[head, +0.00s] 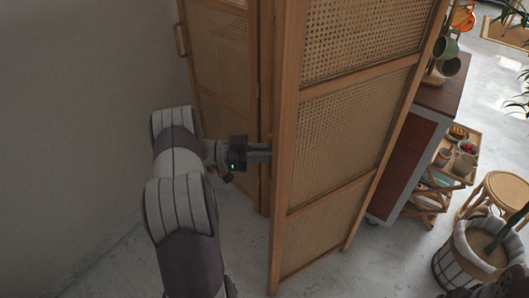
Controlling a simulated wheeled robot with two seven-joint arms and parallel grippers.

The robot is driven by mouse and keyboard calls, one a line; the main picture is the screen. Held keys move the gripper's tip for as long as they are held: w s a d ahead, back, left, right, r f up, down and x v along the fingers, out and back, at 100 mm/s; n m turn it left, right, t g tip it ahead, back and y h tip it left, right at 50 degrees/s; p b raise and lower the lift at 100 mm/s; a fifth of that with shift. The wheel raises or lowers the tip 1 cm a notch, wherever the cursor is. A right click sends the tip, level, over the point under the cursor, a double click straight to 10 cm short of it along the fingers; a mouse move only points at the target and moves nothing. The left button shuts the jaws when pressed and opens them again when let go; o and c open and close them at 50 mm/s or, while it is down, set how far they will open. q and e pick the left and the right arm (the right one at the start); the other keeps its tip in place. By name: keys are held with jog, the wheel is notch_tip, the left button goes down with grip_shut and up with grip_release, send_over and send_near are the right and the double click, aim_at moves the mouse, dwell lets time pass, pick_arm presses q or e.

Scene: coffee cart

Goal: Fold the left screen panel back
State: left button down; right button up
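A folding screen with wooden frames and woven cane infill stands in front of me. Its left panel (222,62) is farther back against the wall side and has a wooden handle (180,39) on its left edge. A nearer, larger panel (335,135) stands at an angle to it and partly hides it. My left gripper (263,153) reaches in from the left, pointing right, at the near panel's left upright. Its fingertips meet or pass behind that upright, so I cannot tell whether they touch it or how far apart they are.
A plain wall (70,110) is close on the left. Right of the screen are a cart (412,150) with hanging mugs (447,50), a wooden tray stand (458,160), a rattan stool (505,190) and a plant basket (465,255). Bare floor (350,270) lies in front.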

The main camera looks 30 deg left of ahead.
pick_arm(q)
jog(key=shift+w+r, duration=0.15)
jog(key=c, duration=1.5)
grip_release()
jog(key=o, duration=0.3)
jog(key=shift+w+d, duration=0.15)
jog(key=shift+o, duration=0.2)
jog(key=shift+w+d, duration=0.2)
jog(key=shift+d, duration=0.1)
jog(key=shift+s+a, duration=0.25)
jog(key=shift+a, duration=0.1)
jog(key=b+v, duration=0.2)
jog(key=v, duration=1)
pick_arm(e)
jog(key=f, duration=0.2)
jog(key=shift+w+d+f, duration=0.15)
jog(key=shift+d+f, duration=0.1)
jog(key=shift+f, duration=0.05)
pick_arm(q)
jog(key=shift+w, duration=0.1)
